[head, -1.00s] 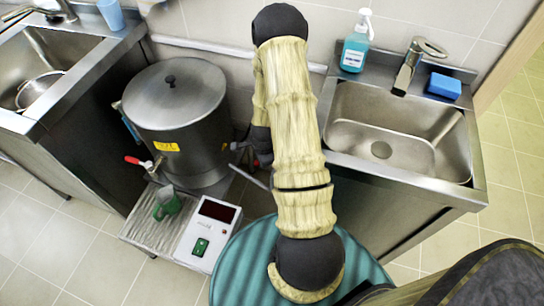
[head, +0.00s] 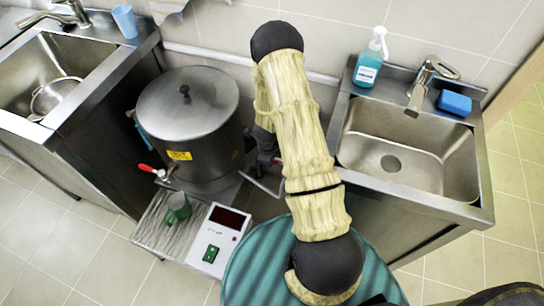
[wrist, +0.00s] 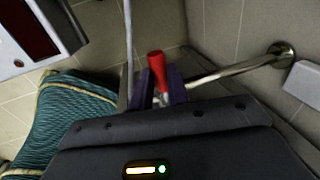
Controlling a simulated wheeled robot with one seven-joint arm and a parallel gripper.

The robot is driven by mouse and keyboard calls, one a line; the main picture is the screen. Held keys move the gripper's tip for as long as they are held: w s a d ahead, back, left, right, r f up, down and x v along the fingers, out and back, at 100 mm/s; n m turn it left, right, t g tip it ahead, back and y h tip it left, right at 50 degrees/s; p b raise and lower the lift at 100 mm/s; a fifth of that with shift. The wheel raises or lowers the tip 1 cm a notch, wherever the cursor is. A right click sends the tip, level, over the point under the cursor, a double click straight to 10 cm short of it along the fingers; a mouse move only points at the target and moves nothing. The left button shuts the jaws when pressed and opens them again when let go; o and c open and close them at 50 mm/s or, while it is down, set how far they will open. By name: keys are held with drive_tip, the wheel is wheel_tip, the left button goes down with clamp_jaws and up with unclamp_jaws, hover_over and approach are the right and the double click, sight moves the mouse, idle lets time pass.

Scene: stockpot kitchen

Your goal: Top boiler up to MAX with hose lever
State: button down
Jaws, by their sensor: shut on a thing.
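The boiler (head: 200,140) is a large steel pot with a closed lid, left of my arm in the head view. A red-handled tap (head: 148,169) sticks out at its front left. A blue strip (head: 143,130) shows on its left side; no water level or MAX mark is readable. In the wrist view my gripper (wrist: 158,88) is shut on a red lever (wrist: 156,62) at the end of a chrome pipe (wrist: 235,68) from the wall. A pale hose (wrist: 128,40) runs beside it. In the head view my arm mostly hides the gripper.
A green mug (head: 177,208) stands on the drip tray (head: 152,232) beside a control box (head: 220,238) with a dark display and green switch. Sinks stand left (head: 50,70) and right (head: 425,150). A soap bottle (head: 369,62) and blue sponge (head: 455,103) sit by the right sink.

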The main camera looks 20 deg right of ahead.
drive_tip(key=shift+w+d, duration=0.1)
drive_tip(key=shift+w, duration=0.05)
drive_tip(key=c, duration=1.4)
unclamp_jaws()
drive_tip(key=shift+o, duration=0.2)
drive_tip(key=shift+r, duration=0.15)
drive_tip(key=shift+r, duration=0.3)
wheel_tip(320, 180, up, 16)
drive_tip(key=s+a+p, duration=0.2)
drive_tip(key=p, duration=0.3)
drive_tip(key=shift+s+a, duration=0.3)
drive_tip(key=shift+r, duration=0.2)
